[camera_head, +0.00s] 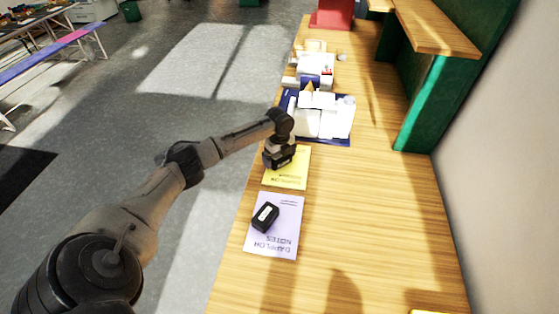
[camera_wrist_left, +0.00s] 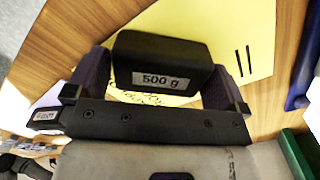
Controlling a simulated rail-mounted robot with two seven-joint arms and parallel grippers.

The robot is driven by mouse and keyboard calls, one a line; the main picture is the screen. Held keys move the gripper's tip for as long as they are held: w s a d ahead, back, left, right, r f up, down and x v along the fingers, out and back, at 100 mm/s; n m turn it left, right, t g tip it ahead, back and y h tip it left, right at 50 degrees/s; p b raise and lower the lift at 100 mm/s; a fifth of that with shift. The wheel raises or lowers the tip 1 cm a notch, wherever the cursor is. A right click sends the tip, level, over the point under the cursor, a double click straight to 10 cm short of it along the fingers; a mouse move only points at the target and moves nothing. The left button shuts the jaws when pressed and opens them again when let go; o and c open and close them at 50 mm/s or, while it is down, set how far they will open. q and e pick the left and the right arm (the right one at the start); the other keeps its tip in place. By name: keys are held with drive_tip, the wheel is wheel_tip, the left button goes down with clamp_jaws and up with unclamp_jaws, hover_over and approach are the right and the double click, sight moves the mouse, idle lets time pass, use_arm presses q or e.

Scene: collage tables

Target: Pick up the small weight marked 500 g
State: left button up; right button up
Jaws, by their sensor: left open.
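The small black weight marked 500 g (camera_wrist_left: 162,62) shows in the left wrist view, with its label facing my camera. It is on or just above a yellow sheet (camera_wrist_left: 245,35). My left gripper (camera_head: 279,162) is over the yellow sheet (camera_head: 290,179) in the head view. Its jaws are open, with one finger on each side of the weight; I cannot tell whether they touch it. In the head view the gripper largely hides this weight. My right gripper is in neither view.
A second black weight (camera_head: 265,216) lies on a purple notes sheet (camera_head: 280,245), nearer on the wooden table (camera_head: 370,225). Beyond the gripper are white items on a dark blue mat (camera_head: 337,142). A green-sided shelf (camera_head: 420,105) stands at the right. The table's right half is mostly clear.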

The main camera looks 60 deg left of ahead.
use_arm(q)
drive_tip(key=shift+f, duration=0.2)
drive_tip(key=shift+r, duration=0.1)
drive_tip(key=c, duration=1)
drive_tip(key=shift+o, duration=0.2)
